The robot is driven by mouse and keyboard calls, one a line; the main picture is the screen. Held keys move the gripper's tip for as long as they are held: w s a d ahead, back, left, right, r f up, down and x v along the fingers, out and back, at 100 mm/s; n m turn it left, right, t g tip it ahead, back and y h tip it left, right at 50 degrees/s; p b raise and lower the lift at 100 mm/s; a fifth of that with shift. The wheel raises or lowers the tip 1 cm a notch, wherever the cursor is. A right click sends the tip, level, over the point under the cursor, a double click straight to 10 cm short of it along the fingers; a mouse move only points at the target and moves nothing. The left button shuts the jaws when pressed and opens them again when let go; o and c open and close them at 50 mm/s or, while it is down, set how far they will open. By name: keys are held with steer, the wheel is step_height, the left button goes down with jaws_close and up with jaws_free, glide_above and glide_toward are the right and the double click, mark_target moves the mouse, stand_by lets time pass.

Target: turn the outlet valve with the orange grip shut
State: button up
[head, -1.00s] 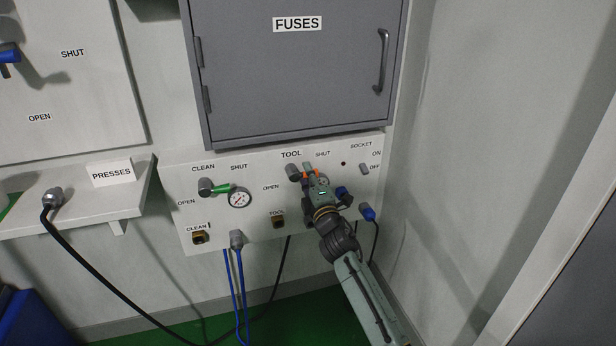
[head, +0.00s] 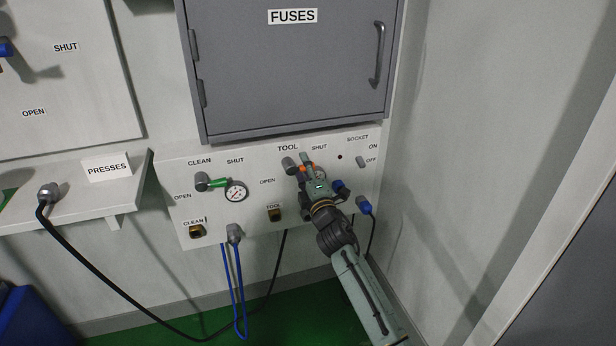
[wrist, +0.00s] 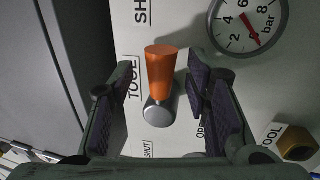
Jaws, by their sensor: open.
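The outlet valve's orange grip (wrist: 160,72) shows in the wrist view between the open fingers of my gripper (wrist: 158,85), with gaps on both sides. Its round grey pivot (wrist: 158,112) is below it there. The grip points up in the wrist view, toward the side with the cut-off SHUT label (wrist: 140,12) and away from the OPEN label (wrist: 201,130). In the head view my gripper (head: 306,165) is at the TOOL valve (head: 289,164). It hides most of the orange grip (head: 300,169), which runs right from the pivot.
A pressure gauge (wrist: 247,25) sits close to the right finger. The green-gripped CLEAN valve (head: 217,182) is to the left. The grey fuse cabinet (head: 290,75) is just above the panel. A blue plug (head: 364,206) and a wall (head: 480,150) are to the right.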

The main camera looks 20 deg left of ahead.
steer(key=v, duration=1.1)
steer(key=shift+s+d, duration=0.25)
steer(key=shift+s, duration=0.05)
steer(key=shift+f, duration=0.1)
